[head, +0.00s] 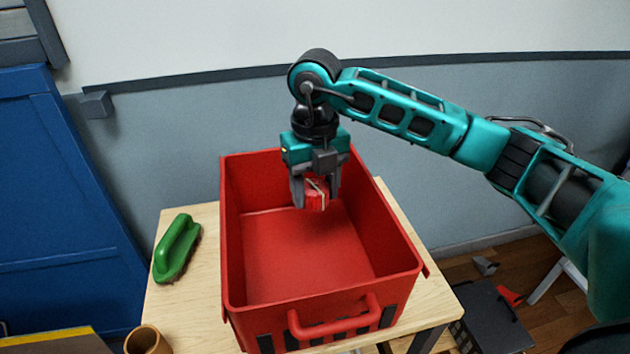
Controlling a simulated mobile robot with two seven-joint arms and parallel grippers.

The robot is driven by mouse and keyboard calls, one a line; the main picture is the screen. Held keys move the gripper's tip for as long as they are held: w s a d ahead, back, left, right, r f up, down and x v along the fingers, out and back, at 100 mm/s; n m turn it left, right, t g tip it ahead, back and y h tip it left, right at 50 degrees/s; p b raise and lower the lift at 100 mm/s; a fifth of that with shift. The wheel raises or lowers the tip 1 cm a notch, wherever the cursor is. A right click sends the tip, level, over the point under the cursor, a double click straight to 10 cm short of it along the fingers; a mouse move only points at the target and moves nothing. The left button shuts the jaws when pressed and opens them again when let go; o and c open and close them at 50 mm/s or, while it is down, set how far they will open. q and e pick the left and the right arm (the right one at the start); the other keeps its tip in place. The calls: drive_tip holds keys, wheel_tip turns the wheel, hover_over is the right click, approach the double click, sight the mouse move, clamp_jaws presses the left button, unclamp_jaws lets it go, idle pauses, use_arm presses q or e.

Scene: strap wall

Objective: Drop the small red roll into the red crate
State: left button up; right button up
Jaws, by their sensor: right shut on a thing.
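The small red roll (316,200) with a pale band is held between the fingers of my right gripper (316,190), which points downward. The red crate (321,304) stands on a wooden table, its handle facing the near side. The gripper and roll show over the inside of the crate, toward its far end. The exact height of the roll above the crate floor is hard to tell. The crate floor that shows is bare. My left gripper is not in view.
A brown cup (145,341) stands at the near left edge. A blue door (62,210) is at the left. A wall rises behind the table.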

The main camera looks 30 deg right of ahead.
sight(316, 189)
drive_tip(key=shift+f, duration=0.3)
drive_tip(key=o, duration=1.1)
drive_tip(key=shift+r, duration=0.15)
wheel_tip(316, 189, up, 13)
drive_tip(key=p, duration=0.1)
drive_tip(key=shift+s+f, duration=0.1)
drive_tip(key=shift+f, duration=0.1)
